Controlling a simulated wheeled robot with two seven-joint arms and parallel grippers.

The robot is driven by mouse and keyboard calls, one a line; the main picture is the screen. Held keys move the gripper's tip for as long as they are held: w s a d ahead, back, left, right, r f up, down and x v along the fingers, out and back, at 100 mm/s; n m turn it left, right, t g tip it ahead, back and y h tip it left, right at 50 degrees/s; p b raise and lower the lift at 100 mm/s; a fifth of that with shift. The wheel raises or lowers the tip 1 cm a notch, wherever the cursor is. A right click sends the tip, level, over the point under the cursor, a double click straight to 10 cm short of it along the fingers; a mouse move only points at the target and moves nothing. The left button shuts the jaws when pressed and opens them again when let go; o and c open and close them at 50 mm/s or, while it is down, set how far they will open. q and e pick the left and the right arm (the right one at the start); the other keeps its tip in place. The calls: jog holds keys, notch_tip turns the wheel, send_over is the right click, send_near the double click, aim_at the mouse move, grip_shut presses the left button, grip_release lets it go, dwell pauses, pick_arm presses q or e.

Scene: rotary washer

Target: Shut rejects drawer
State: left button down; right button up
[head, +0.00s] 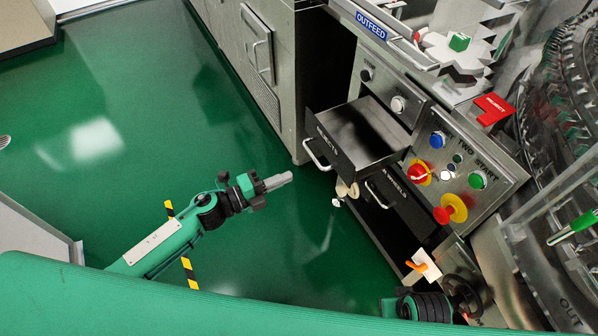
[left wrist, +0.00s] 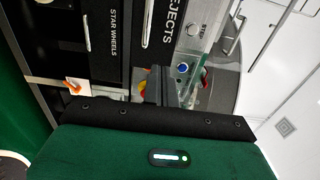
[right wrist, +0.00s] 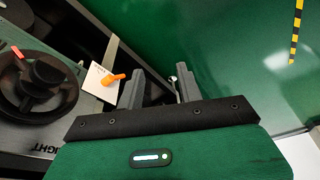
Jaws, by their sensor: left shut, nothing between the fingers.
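The rejects drawer (head: 326,146) is pulled out of the steel cabinet, and its tray looks empty. Its black front has a light bar handle (head: 318,155) facing my left side. In the left wrist view the drawer front (left wrist: 165,35) is at the top, with part of its label readable. My left gripper (head: 287,179) is shut and empty, in front of and apart from the handle. My right gripper (right wrist: 159,86) has its fingers apart with nothing between them; in the head view its arm is low at the right and its fingers are not clear.
The star wheels drawer (head: 398,208) is just below the rejects drawer. A panel with an emergency stop (head: 420,173) and a yellow-collared red button (head: 450,208) is to its right. A handwheel (right wrist: 38,85) and an orange-handled item (head: 424,265) are near my right arm. Green floor (head: 120,90) is clear at left.

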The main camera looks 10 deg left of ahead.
pick_arm(q)
send_near(336, 156)
jog(key=x, duration=0.5)
jog(key=shift+w+d+p, duration=0.1)
jog(key=shift+p, duration=0.25)
jog(key=shift+x, duration=0.75)
pick_arm(e)
jog(key=shift+f, duration=0.7)
